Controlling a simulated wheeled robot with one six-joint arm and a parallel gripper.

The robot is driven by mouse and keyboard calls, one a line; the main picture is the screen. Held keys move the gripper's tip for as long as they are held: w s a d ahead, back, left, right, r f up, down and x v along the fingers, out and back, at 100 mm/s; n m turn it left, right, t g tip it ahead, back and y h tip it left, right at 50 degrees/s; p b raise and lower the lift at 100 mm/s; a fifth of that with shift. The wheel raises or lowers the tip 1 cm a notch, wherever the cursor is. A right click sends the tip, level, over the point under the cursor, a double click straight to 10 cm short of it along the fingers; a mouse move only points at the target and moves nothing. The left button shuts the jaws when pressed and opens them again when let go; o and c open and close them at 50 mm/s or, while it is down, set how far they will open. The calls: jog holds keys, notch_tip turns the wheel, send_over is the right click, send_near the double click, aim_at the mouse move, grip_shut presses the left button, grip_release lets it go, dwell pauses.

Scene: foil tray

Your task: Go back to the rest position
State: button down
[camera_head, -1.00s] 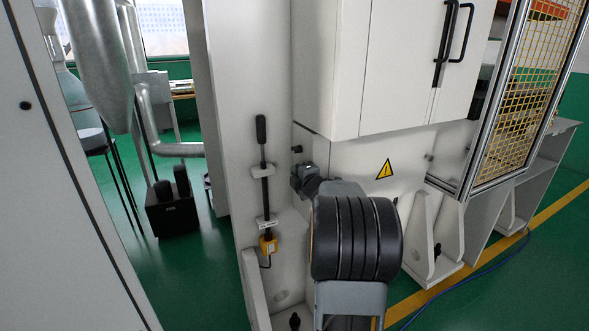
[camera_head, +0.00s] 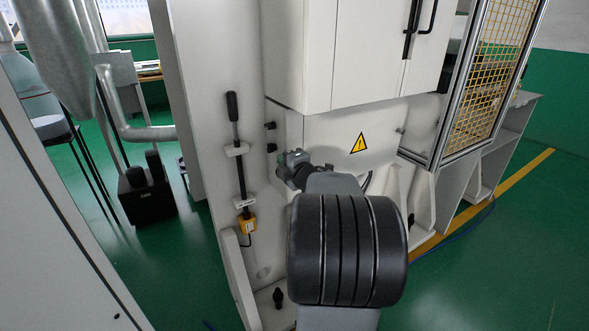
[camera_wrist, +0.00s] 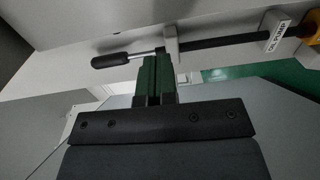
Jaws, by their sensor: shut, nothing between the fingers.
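My gripper (camera_wrist: 154,82) shows in the wrist view with its two narrow green-and-black fingers together and nothing between them. A black-handled rod (camera_wrist: 215,43) in light brackets lies across the top of that view, beyond the fingertips. Whether the fingers touch it is hard to tell, but they are not closed around it. In the head view my arm reaches up from the bottom centre, its black ribbed link in front. Its far end is small and dark beside the machine's lower front, and the fingers cannot be made out there. No foil tray is in view.
A white machine (camera_head: 365,50) with black door handles stands ahead. The same rod (camera_head: 238,160) runs upright on its panel above a yellow box (camera_head: 246,224). A yellow mesh guard (camera_head: 495,75) stands right. A black box (camera_head: 147,197) stands left. Green floor (camera_head: 500,285) is open at lower right.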

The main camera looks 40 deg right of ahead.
jog(key=shift+v, duration=2.75)
jog(key=shift+d+f, duration=0.1)
